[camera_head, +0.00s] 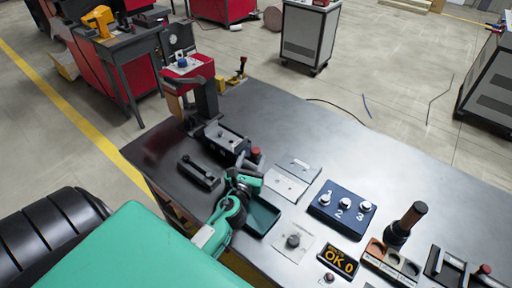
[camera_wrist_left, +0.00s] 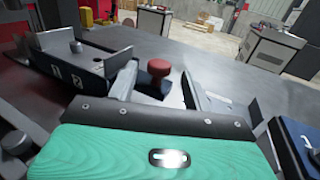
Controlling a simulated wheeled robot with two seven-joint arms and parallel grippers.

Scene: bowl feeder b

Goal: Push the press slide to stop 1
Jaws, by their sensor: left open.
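The press slide fixture (camera_head: 228,138) is a grey metal rail block on the table in front of the press (camera_head: 200,88). Its red knob (camera_head: 256,155) sits at the end nearer my left gripper (camera_head: 247,178). In the left wrist view, the rail (camera_wrist_left: 80,65) with white marks is at left, and the red knob (camera_wrist_left: 158,67) on a dark block shows between the fingers, beyond them. My left gripper (camera_wrist_left: 160,82) is open and empty; I cannot tell whether a finger touches the knob. My right gripper is not in view.
A dark bar-shaped part (camera_head: 198,173) lies left of the gripper, and a dark green tray (camera_head: 262,216) lies right. The back right tabletop is clear.

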